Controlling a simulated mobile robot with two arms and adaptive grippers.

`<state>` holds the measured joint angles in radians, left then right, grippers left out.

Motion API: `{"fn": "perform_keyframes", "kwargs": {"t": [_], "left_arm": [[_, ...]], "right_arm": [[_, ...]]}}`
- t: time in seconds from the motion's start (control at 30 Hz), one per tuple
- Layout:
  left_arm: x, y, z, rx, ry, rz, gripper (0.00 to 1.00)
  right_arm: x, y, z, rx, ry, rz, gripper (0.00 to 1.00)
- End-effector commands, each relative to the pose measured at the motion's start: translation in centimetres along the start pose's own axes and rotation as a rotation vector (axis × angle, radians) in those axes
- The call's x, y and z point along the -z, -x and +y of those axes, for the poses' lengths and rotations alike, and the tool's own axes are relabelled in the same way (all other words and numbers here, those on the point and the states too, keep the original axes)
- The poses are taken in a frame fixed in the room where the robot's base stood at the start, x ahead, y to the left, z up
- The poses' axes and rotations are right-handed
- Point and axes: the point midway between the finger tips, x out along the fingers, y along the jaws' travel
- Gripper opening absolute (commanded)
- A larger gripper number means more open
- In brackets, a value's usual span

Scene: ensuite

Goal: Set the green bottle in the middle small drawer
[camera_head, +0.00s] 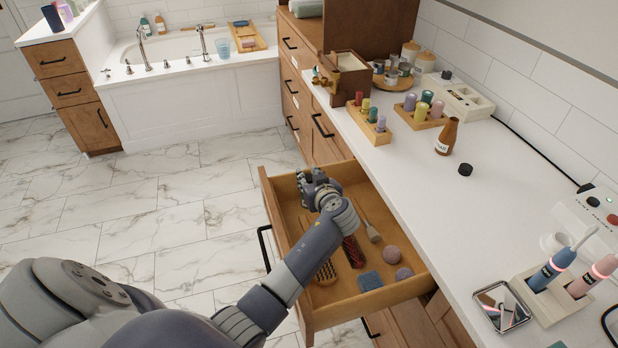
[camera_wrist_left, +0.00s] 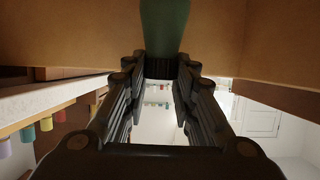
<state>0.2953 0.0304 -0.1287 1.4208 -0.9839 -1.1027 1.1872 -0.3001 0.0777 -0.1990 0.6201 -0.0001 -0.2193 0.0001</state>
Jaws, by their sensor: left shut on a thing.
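The green bottle (camera_wrist_left: 164,25) is between the fingertips of my left gripper (camera_wrist_left: 160,68), at the top of the left wrist view; only part of it shows. In the head view my left gripper (camera_head: 318,186) is over the open wooden drawer (camera_head: 292,187), and its hand hides the bottle. The fingers are shut on the bottle. Whether the bottle touches the drawer floor cannot be told. Whether this open drawer is the middle small one is unclear. My right gripper is not in view.
The drawer holds a red-brown brush (camera_head: 353,251), a comb (camera_head: 326,272), a grey-headed tool (camera_head: 372,234), a blue sponge (camera_head: 370,281) and round items (camera_head: 391,254). The white counter (camera_head: 440,205) borders it on the right, with a brown bottle (camera_head: 446,137). Marble floor (camera_head: 175,205) lies left.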

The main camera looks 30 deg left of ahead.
Motion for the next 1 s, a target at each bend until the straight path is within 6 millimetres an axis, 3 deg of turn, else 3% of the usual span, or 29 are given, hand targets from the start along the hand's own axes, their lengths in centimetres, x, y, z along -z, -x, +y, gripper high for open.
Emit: {"fn": "perform_keyframes", "kwargs": {"t": [0.07,0.1,0.2,0.63,0.77,1.0], "left_arm": [[-0.1,0.0,0.0,-0.001,0.001,0.002,0.0],[-0.2,-0.1,0.0,0.0,0.001,0.0,0.28],[-0.1,0.0,0.0,0.0,0.0,0.0,0.46],[0.0,0.5,0.1,-0.002,0.001,-0.001,0.46],[-0.1,2.2,0.1,-0.003,0.001,-0.001,0.46],[-0.1,7.0,0.1,-0.003,0.004,-0.003,0.46]], "right_arm": [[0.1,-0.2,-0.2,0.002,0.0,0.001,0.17],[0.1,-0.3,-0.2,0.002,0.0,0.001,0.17],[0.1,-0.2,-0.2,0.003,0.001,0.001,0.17],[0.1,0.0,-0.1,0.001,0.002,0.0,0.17],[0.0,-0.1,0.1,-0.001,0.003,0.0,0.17],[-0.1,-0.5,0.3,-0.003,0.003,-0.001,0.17]]}}
